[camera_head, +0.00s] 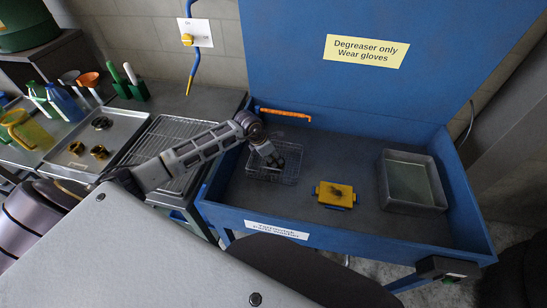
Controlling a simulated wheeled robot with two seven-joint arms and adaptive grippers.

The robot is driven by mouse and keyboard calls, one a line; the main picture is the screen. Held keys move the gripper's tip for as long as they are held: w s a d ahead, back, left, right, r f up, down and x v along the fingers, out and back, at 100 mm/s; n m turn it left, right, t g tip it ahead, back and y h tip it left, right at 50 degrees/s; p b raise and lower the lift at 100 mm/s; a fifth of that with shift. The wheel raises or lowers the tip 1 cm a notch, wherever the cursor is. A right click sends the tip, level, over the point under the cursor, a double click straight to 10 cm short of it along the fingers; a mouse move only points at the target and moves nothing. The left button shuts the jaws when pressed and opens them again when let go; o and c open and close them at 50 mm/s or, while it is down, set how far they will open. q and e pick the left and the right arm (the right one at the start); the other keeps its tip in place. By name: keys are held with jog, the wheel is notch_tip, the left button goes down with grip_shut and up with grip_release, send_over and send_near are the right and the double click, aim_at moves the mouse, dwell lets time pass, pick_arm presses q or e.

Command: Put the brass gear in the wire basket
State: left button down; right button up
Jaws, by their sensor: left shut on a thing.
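The wire basket (287,175) stands at the left end of the blue wash tub. My left gripper (275,162) reaches down at the basket, its fingertips seen against the mesh. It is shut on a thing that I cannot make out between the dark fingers. I cannot tell whether that thing touches the basket floor. Two small brass-coloured parts (77,148) (99,152) lie in the metal tray (118,133) on the left bench. No brass gear shows clearly at the gripper. My right gripper is not in view.
In the tub are a yellow brush (335,194) and a grey metal pan (419,205). The tub's raised blue lid (370,95) stands behind. A wire rack (178,140) lies left of the tub. A dark ring (102,123), bottles and a yellow jug (21,131) are farther left.

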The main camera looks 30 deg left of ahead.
aim_at(268, 164)
pick_arm(q)
jog(key=c, duration=1)
grip_release()
jog(key=shift+f, duration=0.1)
jog(key=shift+c, duration=0.2)
jog(key=shift+o, duration=0.3)
jog(key=shift+s+a+r, duration=0.1)
jog(key=shift+a+r, duration=0.05)
jog(key=shift+r, duration=0.4)
jog(key=v, duration=0.4)
jog(key=shift+s+r, duration=0.15)
jog(key=shift+r, duration=0.1)
jog(key=v, duration=0.6)
jog(key=shift+r, duration=0.25)
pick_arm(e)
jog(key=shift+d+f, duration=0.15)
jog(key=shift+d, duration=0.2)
